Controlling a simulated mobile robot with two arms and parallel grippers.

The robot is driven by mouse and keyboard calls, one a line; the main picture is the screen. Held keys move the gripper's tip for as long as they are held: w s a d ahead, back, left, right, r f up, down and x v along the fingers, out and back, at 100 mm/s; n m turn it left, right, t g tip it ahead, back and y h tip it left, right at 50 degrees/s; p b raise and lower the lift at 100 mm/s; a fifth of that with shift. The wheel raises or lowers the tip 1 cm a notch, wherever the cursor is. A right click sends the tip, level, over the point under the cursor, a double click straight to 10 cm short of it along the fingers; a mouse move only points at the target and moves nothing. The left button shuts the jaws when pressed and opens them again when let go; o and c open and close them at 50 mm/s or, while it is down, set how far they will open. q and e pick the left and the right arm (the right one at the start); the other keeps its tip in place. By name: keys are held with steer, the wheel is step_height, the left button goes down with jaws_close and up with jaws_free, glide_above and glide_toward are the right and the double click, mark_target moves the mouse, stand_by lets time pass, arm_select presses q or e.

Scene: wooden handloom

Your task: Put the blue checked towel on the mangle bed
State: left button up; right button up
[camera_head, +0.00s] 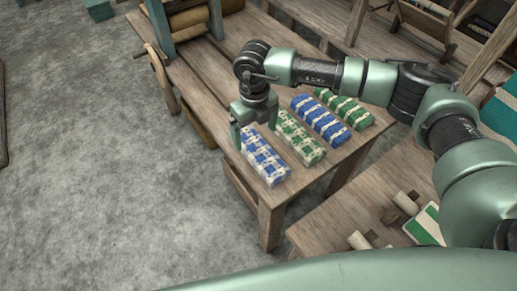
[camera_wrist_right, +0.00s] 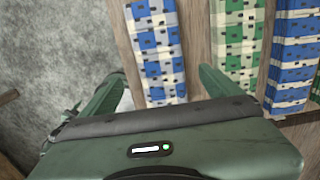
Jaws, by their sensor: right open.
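The blue checked towel (camera_head: 266,160) is a folded blue-and-white bundle at the near left corner of the wooden table. It also shows in the right wrist view (camera_wrist_right: 157,45). My right gripper (camera_head: 254,125) is open at the towel's far end, pointing down. In the right wrist view its fingers (camera_wrist_right: 163,88) stand on either side of the towel's line, and its body hides the towel's lower end. Whether the fingers touch the towel I cannot tell. The mangle, with its rollers (camera_head: 192,17) between green posts, stands at the table's far end; bare planks (camera_head: 205,65), apparently its bed, lie before it. My left gripper is not in view.
A green checked towel (camera_head: 300,138) lies close to the right of the blue checked one. Beyond it are a blue striped towel (camera_head: 321,119) and a green striped towel (camera_head: 344,107). A wooden crank wheel (camera_head: 160,78) sticks out at the table's left side.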

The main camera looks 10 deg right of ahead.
mark_target(255, 146)
step_height(255, 146, down, 6)
steer(key=shift+w+r+p, duration=0.15)
steer(key=shift+r+p, duration=0.1)
steer(key=shift+p, duration=0.55)
steer(key=shift+f, duration=0.25)
steer(key=c, duration=1.7)
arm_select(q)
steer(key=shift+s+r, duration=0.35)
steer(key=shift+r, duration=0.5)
arm_select(e)
steer(key=shift+r, duration=0.1)
